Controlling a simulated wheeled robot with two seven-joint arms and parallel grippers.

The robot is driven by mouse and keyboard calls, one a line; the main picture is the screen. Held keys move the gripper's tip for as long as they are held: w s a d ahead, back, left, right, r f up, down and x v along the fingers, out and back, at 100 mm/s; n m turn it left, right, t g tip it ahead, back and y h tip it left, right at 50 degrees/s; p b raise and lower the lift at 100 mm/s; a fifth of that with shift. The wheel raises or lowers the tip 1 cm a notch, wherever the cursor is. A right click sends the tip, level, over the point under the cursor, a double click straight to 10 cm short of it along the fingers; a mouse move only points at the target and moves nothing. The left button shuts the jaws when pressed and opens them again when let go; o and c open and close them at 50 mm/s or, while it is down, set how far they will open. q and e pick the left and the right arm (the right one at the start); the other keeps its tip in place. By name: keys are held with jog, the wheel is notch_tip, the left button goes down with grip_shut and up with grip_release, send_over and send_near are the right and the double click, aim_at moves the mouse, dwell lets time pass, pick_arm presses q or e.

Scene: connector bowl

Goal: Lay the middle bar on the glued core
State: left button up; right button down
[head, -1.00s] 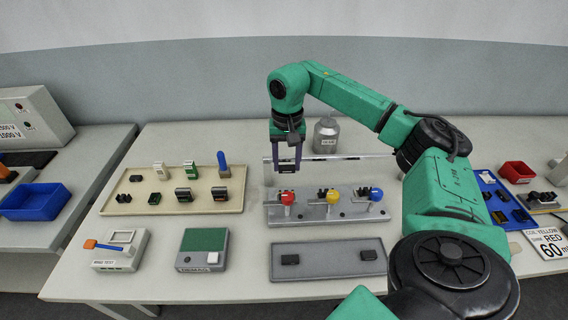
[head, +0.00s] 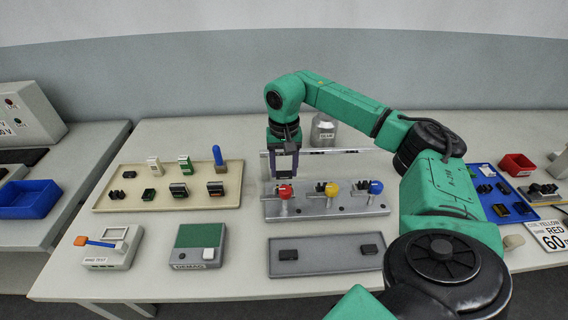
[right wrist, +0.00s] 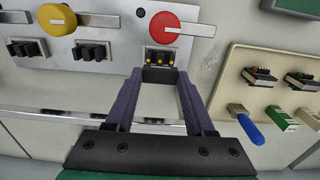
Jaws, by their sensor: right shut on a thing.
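My right gripper (head: 284,178) is shut on a small dark bar (right wrist: 158,74), held crosswise between its fingertips in the right wrist view. The glued core (right wrist: 159,56) is a black pronged block with yellow-orange dots on its tops, at the red-knob station of the grey fixture (head: 335,210). In the right wrist view, the bar appears just short of the core; I cannot tell whether they touch. In the head view the fingers hang just behind the red knob (head: 284,191) and hide most of that core. My left gripper is out of view.
Stations with a yellow knob (head: 332,188) and a blue knob (head: 376,186) hold other black cores. Two dark bars lie at the ends of the front grey tray (head: 328,261). A beige tray (head: 135,199) with parts stands left; a metal jar (head: 323,131) stands behind.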

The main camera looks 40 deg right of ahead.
aim_at(284, 173)
jog(key=shift+f+b, duration=1.05)
jog(key=shift+f, duration=0.9)
jog(key=shift+c, duration=0.9)
grip_release()
jog(key=shift+r, duration=0.1)
notch_tip(284, 173, up, 12)
jog(key=shift+a+f+b, duration=0.1)
jog(key=shift+f+b, duration=0.05)
jog(key=shift+b, duration=0.2)
notch_tip(284, 173, up, 3)
jog(key=shift+f+p, duration=0.15)
jog(key=shift+p, duration=0.8)
jog(key=shift+f, duration=0.1)
